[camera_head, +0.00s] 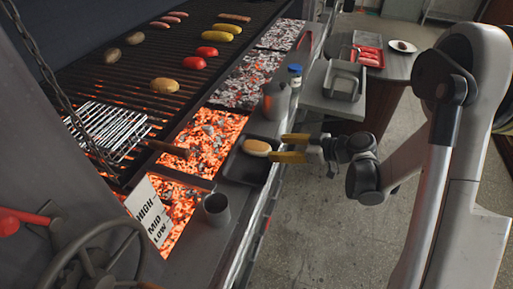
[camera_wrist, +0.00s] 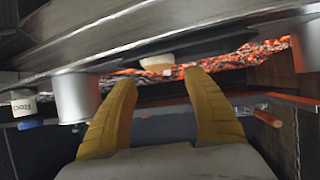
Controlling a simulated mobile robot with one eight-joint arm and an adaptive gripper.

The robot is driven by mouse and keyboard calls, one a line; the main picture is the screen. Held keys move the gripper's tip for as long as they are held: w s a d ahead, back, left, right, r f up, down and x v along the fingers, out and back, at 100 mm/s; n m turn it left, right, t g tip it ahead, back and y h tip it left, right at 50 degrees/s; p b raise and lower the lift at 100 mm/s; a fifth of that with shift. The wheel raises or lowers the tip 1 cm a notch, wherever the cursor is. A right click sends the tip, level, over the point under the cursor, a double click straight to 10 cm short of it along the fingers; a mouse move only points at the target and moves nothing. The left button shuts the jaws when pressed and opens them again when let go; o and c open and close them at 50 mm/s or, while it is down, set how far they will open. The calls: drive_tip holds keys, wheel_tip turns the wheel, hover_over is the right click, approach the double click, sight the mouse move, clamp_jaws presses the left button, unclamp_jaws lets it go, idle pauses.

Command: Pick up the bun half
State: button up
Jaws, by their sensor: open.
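The bun half (camera_head: 257,147) is golden tan and lies in a dark shallow tray (camera_head: 236,168) on the grill's front ledge. In the wrist view, which looks upside down, the bun half (camera_wrist: 158,62) is a pale shape just past the fingertips, between their lines. My gripper (camera_head: 278,147) has yellow fingers, spread apart and pointing left at the bun from the tray's right side. In the wrist view my gripper (camera_wrist: 158,77) has nothing between its fingers. The lower finger's tip is close to the bun; I cannot tell whether it touches.
A metal pot (camera_head: 276,101) and a bottle (camera_head: 295,76) stand behind the tray. A grey cup (camera_head: 216,208) stands in front of it. Glowing coals (camera_head: 205,135) lie left of the tray. Grill grates hold several foods. A side table with grey pans (camera_head: 343,82) is at the back right.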

sight(259, 146)
drive_tip(key=b+x, duration=0.3)
drive_tip(key=x, duration=0.6)
drive_tip(key=shift+w+a+b, duration=0.15)
drive_tip(key=shift+a+b, duration=0.2)
drive_tip(key=shift+r, duration=0.1)
drive_tip(key=c, duration=0.7)
